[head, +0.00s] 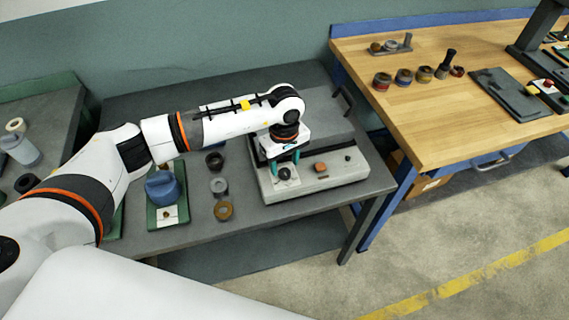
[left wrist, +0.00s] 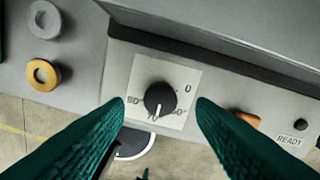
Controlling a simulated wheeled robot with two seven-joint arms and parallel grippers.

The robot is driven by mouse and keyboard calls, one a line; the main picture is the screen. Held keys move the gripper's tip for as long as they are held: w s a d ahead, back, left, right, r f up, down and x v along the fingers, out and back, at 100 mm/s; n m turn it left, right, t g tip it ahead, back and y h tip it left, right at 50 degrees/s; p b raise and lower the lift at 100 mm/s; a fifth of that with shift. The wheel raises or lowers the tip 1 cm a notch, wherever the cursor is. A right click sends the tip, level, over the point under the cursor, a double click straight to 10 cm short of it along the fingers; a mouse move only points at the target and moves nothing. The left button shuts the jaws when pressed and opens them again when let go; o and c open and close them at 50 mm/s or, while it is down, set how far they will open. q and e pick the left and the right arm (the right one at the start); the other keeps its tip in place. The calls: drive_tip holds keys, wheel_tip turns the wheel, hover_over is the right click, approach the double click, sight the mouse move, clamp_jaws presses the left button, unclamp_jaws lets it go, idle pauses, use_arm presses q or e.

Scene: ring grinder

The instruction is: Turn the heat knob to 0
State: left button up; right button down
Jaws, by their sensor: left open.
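The heat knob (left wrist: 160,97) is a round black dial on a white plate (left wrist: 181,76) on the front of a grey machine (head: 330,182). Its white pointer aims toward the bottom of the left wrist view, away from the 0 printed at the plate's upper right. Other markings sit at its left and lower right, partly hard to read. In the head view the knob (head: 284,174) lies just below my left gripper (head: 285,163). The gripper is open, with its teal fingertips on either side of the knob and a gap on each side. My right gripper is not in view.
An orange button (head: 320,167) and a small black knob (head: 347,157) are on the machine, right of the heat knob. Rings (head: 222,210) and a blue object (head: 163,188) on a green tray stand left. A wooden bench (head: 440,95) is at right.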

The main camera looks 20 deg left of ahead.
sight(284, 172)
use_arm(q)
drive_tip(key=shift+f, duration=1.55)
drive_tip(key=shift+c, duration=0.2)
drive_tip(key=c, duration=0.9)
drive_tip(key=shift+c, duration=0.2)
